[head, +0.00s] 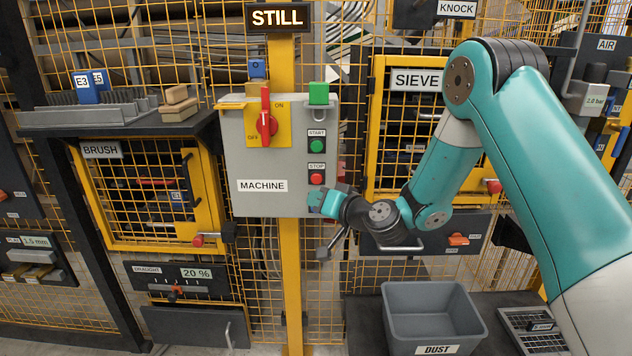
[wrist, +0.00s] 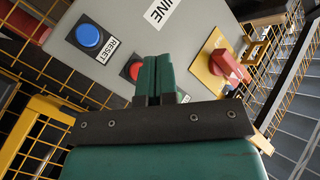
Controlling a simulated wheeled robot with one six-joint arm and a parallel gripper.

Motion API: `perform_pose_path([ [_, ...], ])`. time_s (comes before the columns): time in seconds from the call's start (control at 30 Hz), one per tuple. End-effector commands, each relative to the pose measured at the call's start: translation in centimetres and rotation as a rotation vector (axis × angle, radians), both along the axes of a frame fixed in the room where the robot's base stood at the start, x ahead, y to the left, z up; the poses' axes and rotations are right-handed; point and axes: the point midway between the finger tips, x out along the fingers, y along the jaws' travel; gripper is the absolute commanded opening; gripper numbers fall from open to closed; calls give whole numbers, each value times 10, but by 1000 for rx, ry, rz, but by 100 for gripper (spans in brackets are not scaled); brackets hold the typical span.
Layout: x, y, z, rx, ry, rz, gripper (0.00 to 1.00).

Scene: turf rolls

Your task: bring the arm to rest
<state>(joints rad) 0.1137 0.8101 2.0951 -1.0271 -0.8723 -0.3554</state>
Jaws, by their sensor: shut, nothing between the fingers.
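My arm reaches in from the right and is bent, with my gripper (head: 318,197) at the lower right corner of the grey machine box (head: 240,165). In the wrist view my gripper's two green fingers (wrist: 158,70) are pressed together with nothing between them. They point at the box front, near the red stop button (wrist: 133,69). I cannot tell whether the fingertips touch the box.
The box carries a red switch handle (head: 266,112), a green start button (head: 317,146) and a stop button (head: 316,179). Yellow mesh doors marked brush (head: 101,150) and sieve (head: 416,79) flank it. A grey dust bin (head: 432,315) stands below my forearm. A lit sign (head: 277,18) reads "STILL".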

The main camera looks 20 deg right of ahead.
Motion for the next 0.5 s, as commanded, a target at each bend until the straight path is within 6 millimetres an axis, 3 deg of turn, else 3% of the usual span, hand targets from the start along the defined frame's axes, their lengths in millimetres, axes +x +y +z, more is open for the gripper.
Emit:
perform_pose_path([
  [0.33,-1,2,2,-3,1,7,0],
  [0.43,-10,16,18,-23,14,69,0],
  [0.5,-26,37,37,-61,41,159,0],
])
